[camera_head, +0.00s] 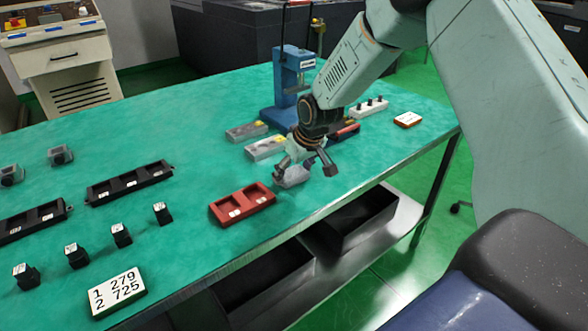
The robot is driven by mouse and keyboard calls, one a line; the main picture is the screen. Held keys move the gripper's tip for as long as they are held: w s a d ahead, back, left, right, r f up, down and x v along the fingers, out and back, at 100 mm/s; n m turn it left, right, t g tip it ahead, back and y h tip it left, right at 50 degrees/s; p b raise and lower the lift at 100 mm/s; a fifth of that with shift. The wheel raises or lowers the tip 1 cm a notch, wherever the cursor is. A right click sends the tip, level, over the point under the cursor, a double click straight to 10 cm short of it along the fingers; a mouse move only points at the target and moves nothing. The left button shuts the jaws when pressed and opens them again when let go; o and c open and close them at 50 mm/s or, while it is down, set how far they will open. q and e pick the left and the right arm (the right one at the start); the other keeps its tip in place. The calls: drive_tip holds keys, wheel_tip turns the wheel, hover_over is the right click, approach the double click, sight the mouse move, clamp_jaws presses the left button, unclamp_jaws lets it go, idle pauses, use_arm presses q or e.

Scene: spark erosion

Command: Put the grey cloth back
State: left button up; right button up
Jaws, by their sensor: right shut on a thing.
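The grey cloth (292,179) is a small crumpled grey lump in the middle of the view, low over or on the green bench top (170,240); I cannot tell whether it touches it. My right gripper (304,167) reaches down over the cloth from the upper right and is shut on it. The fingers hide part of the cloth. My left gripper is not in view.
A red two-pocket tray (243,204) lies just left of the cloth. Behind stand a blue press (285,85) and small grey blocks (265,147). Black trays (130,183), several black pieces (120,235) and a number plate (117,290) lie left. The bench's front edge is close.

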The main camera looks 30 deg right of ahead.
drive_tip(key=o, duration=0.7)
drive_tip(key=shift+f, duration=0.1)
drive_tip(key=o, duration=0.4)
drive_tip(key=shift+w+d+f, duration=0.15)
drive_tip(key=shift+d, duration=0.05)
drive_tip(key=shift+c, duration=0.2)
drive_tip(key=shift+a, duration=0.15)
drive_tip(key=shift+r, duration=0.2)
drive_tip(key=shift+r, duration=0.3)
drive_tip(key=p+v, duration=0.3)
drive_tip(key=v, duration=0.9)
drive_tip(key=shift+p, duration=0.4)
